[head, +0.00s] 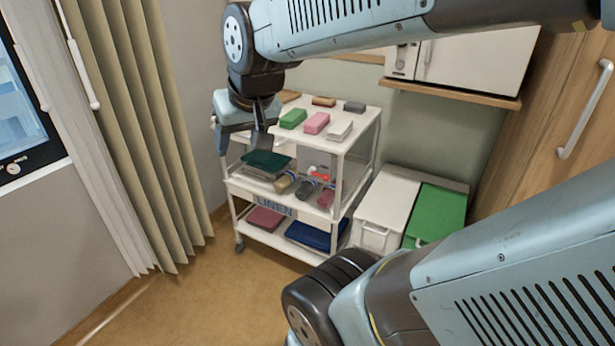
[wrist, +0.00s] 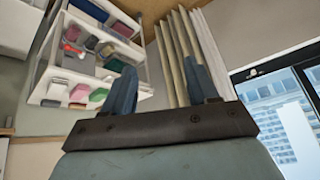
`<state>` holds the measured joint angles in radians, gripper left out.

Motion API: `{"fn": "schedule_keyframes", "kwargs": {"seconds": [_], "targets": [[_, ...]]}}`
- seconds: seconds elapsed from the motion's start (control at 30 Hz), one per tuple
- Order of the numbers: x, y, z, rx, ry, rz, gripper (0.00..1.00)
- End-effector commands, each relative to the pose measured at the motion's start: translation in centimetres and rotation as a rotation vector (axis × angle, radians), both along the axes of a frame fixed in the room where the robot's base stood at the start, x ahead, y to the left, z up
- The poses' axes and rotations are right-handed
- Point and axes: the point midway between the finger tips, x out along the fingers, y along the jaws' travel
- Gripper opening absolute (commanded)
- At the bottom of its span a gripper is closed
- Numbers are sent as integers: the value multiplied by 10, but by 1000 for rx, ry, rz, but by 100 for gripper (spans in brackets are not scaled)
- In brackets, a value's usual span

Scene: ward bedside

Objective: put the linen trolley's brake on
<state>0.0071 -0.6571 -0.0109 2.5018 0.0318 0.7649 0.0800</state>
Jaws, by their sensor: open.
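The linen trolley (head: 275,207) is a white three-shelf cart with a LINEN label on its front, standing against the back wall in the head view. It also shows, turned over, in the wrist view (wrist: 52,72). A dark caster (head: 239,246) shows at its front left foot. I cannot make out a brake pedal or lever; the other feet are hidden or unclear. My gripper (head: 262,142) is open and empty, pointing down near the trolley's upper left side. Its two spread fingers show in the wrist view (wrist: 161,85). I cannot tell whether it touches the trolley.
Folded cloths and coloured packs lie on the shelves, with a small red item (head: 320,174) on the middle one. White and green-lidded bins (head: 436,214) stand right of the trolley. A curtain (head: 150,130) hangs left. The floor (head: 195,290) before the trolley is clear.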

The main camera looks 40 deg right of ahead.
Motion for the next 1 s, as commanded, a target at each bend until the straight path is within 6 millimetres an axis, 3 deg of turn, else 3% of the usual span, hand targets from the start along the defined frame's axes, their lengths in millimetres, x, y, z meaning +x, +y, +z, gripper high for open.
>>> {"fn": "schedule_keyframes", "kwargs": {"seconds": [0.2,0.5,0.8,1.0], "targets": [[67,-10,-30,126,-57,-180,58],[144,-39,-80,272,-159,-462,58],[198,-83,-142,373,-281,-752,58],[218,-119,-186,408,-381,-935,58]]}}
